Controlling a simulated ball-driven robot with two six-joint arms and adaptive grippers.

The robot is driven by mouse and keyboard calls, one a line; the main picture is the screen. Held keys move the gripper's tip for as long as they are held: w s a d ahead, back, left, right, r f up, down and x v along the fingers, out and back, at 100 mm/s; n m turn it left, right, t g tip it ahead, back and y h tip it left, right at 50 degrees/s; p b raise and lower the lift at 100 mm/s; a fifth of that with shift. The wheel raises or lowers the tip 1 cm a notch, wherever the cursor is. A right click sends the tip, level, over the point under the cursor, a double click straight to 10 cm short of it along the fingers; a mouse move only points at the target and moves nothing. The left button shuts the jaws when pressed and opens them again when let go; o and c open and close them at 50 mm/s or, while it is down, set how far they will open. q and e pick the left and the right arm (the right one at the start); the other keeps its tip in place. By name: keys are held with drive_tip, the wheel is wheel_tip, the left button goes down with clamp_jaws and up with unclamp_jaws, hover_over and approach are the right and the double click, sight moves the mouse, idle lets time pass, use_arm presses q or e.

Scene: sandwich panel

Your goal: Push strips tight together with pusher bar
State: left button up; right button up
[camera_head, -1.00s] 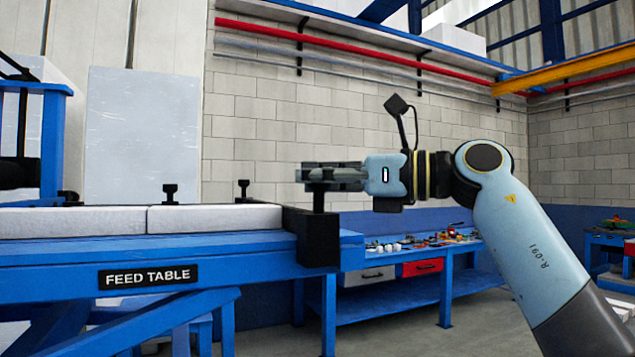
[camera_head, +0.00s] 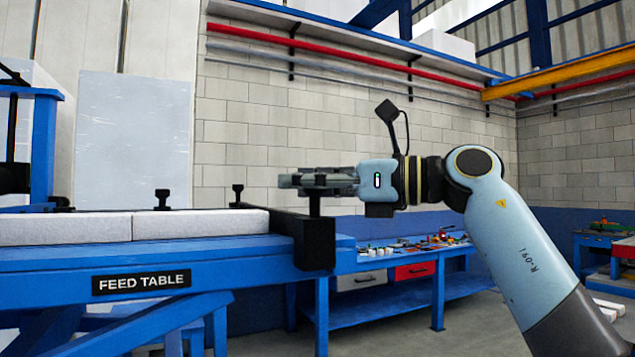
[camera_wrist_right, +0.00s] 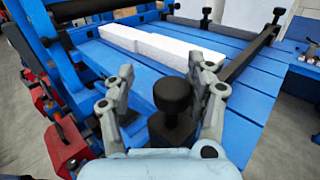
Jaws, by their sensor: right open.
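Two white strips, one at left (camera_head: 60,229) and one at right (camera_head: 200,224), lie end to end on the blue feed table (camera_head: 210,251). They also show in the wrist view (camera_wrist_right: 150,42). The black pusher bar (camera_head: 314,243) crosses the table past the strips' right end; in the wrist view the bar (camera_wrist_right: 247,59) runs toward the upper right. I cannot tell whether strip and bar touch. My right gripper (camera_head: 284,181) is open at the bar's near knob. In the wrist view its fingers (camera_wrist_right: 163,78) stand on both sides of this black knob (camera_wrist_right: 172,97). My left gripper is not seen.
Black clamp knobs (camera_head: 162,198) stand along the table's far side. A blue workbench (camera_head: 400,298) with small parts and drawers stands behind, near the wall. A blue frame (camera_head: 43,150) rises at the left. Red boxes (camera_wrist_right: 66,145) sit beside the table.

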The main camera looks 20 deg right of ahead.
drive_tip(key=v, duration=1.2)
